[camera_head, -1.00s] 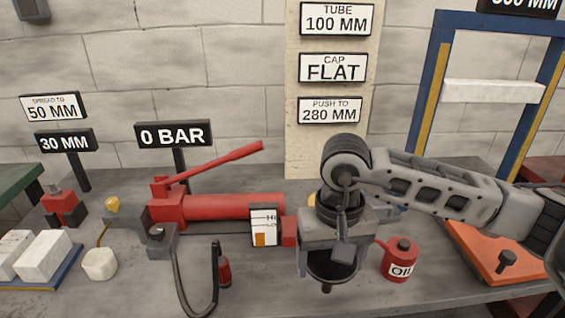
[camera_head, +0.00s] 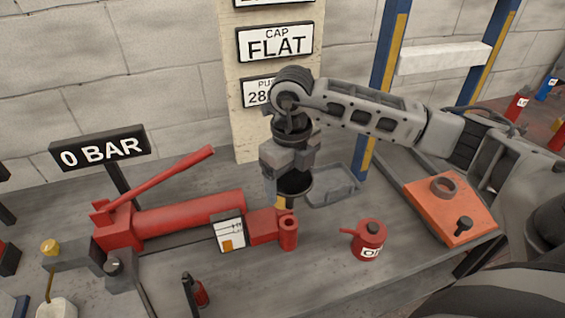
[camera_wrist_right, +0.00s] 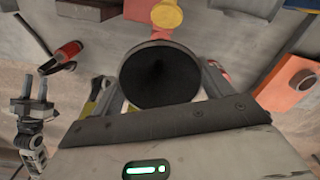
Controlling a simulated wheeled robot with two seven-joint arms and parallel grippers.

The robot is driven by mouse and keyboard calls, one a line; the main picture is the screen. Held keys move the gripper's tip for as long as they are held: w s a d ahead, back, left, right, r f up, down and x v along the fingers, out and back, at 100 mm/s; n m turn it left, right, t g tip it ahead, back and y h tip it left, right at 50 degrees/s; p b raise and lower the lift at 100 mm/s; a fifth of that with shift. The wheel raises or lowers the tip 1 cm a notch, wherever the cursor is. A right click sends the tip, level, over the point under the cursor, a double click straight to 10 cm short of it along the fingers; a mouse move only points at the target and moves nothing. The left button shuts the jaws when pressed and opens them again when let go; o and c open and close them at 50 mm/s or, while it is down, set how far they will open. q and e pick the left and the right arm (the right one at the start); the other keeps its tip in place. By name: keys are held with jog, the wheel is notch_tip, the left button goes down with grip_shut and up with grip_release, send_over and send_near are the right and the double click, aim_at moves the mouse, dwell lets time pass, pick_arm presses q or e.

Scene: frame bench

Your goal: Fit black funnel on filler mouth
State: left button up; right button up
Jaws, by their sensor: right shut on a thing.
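The black funnel (camera_head: 295,186) is in my right gripper (camera_head: 291,166), which is shut on it. Its round black mouth also shows in the right wrist view (camera_wrist_right: 160,76). In the head view the funnel appears just above and behind the short upright red tube (camera_head: 288,232) at the right end of the red pump (camera_head: 190,213). I cannot tell whether they touch, and the funnel's lower end is hard to make out. I cannot tell for sure which part is the filler mouth. My left gripper (camera_wrist_right: 30,106) shows at the left of the right wrist view, its fingers apart and empty.
A red oil can (camera_head: 370,241) stands right of the red tube. A clear tray (camera_head: 333,187) lies behind, and an orange plate (camera_head: 450,208) with a ring lies further right. The pump's red lever (camera_head: 165,180) slopes up at left. Bench in front of the can is bare.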

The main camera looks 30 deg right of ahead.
aim_at(289, 198)
jog(key=shift+w, duration=0.1)
pick_arm(q)
jog(key=shift+s+f, duration=0.1)
jog(key=shift+s, duration=0.1)
jog(key=shift+f, duration=0.15)
pick_arm(e)
jog(key=shift+f+b, duration=0.2)
jog(key=shift+b, duration=0.15)
notch_tip(289, 198, down, 2)
jog(key=shift+b, duration=0.9)
jog(key=shift+f+b, duration=0.7)
jog(key=shift+f, duration=0.15)
jog(key=shift+f+b, duration=0.65)
jog(key=shift+f, duration=0.15)
pick_arm(q)
jog(key=shift+d+f, duration=0.25)
jog(key=shift+f, duration=0.25)
jog(key=shift+d+f, duration=0.2)
jog(key=shift+f, duration=0.3)
